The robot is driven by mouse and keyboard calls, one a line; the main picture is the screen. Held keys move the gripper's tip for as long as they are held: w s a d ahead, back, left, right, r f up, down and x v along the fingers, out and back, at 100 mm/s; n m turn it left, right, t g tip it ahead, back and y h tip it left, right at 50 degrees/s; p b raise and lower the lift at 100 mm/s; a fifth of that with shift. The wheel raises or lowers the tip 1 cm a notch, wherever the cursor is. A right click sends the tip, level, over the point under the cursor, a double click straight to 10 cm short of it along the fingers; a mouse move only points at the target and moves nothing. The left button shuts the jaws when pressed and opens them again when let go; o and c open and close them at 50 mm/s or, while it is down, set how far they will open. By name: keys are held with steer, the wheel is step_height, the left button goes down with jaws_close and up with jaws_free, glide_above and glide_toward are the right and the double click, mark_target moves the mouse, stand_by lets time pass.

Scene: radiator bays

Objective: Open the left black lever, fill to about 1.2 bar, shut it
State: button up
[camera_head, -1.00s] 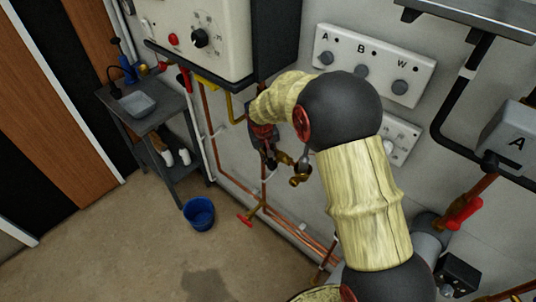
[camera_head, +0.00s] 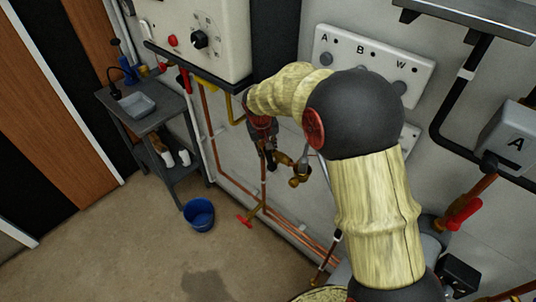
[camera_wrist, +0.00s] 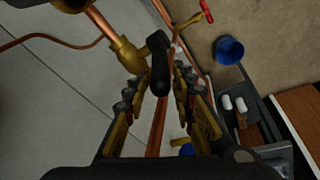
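In the wrist view a black lever (camera_wrist: 159,66) stands on a brass valve (camera_wrist: 128,55) fitted to a copper pipe. My gripper (camera_wrist: 157,84) is open, with one finger on each side of the lever's near end in the picture. A gap shows on both sides of the lever, and I cannot tell how deep it sits between the fingers. In the head view my gripper (camera_head: 267,148) is below the white boiler (camera_head: 215,35), beside brass valve fittings (camera_head: 299,174). My arm partly hides this area. No pressure gauge reading can be made out.
A grey side table (camera_head: 150,112) holds a tray, with white items on its lower shelf. A blue bucket (camera_head: 199,214) is on the floor, near a red-handled valve (camera_head: 244,220). A white A/B/W panel (camera_head: 372,62) is on the wall. Floor at left is clear.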

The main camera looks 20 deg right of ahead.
steer(key=v, duration=0.7)
steer(key=shift+f, duration=0.1)
